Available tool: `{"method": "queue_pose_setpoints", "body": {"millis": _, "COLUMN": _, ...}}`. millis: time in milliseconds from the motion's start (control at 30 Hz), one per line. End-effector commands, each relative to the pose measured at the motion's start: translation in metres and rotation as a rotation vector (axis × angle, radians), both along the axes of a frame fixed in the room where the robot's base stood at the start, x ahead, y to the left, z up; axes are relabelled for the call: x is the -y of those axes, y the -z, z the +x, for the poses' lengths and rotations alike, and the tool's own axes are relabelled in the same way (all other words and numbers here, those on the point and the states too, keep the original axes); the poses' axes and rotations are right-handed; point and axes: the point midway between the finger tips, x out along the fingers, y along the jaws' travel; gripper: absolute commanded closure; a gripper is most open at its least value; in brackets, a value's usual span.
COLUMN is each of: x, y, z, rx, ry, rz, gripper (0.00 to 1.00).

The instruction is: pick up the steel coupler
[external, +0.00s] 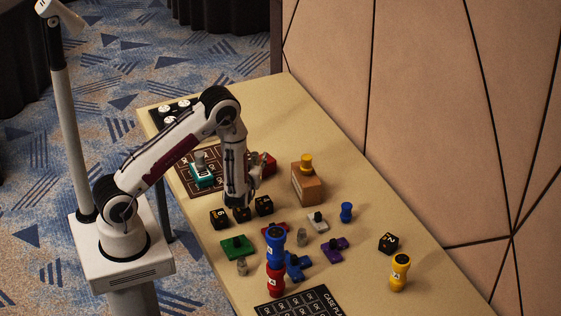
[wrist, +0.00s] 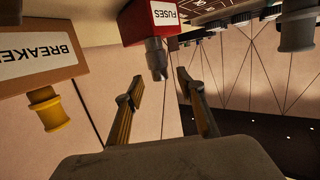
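A steel piece like a coupler (wrist: 157,58) stands on the red FUSES box (wrist: 148,22) in the wrist view, which looks upside down. My gripper (wrist: 160,76) is open, with its fingers reaching toward the steel piece and one on either side of it in the picture. I see no contact. In the external view my gripper (external: 256,170) is low beside the red box (external: 269,163), and the arm partly hides both. Two small grey metal pieces also stand on the table, one near the middle (external: 302,237) and one at the front (external: 242,267).
A brown BREAKER box (external: 307,187) with a yellow piece (external: 306,163) stands right of the red box. A teal box (external: 203,175) with a grey top piece is left. Black numbered cubes (external: 264,206), coloured parts and a blue-on-red stack (external: 275,262) fill the table's front.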

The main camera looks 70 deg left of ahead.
Motion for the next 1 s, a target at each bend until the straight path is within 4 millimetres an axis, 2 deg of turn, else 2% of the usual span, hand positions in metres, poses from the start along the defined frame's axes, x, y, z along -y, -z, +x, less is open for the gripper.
{"method": "queue_pose_setpoints", "body": {"millis": 233, "x": -0.021, "y": 0.005, "z": 0.012, "rx": 0.002, "ry": -0.001, "rz": 0.000, "gripper": 0.62}}
{"method": "queue_pose_setpoints", "body": {"millis": 833, "x": -0.023, "y": 0.005, "z": 0.014, "rx": 0.001, "ry": 0.001, "rz": -0.001, "gripper": 0.62}}
{"method": "queue_pose_setpoints", "body": {"millis": 967, "x": -0.023, "y": 0.005, "z": 0.014, "rx": 0.001, "ry": 0.001, "rz": -0.001, "gripper": 0.95}}
{"method": "queue_pose_setpoints", "body": {"millis": 1000, "x": -0.023, "y": 0.005, "z": 0.014, "rx": 0.001, "ry": 0.001, "rz": -0.001, "gripper": 1.00}}
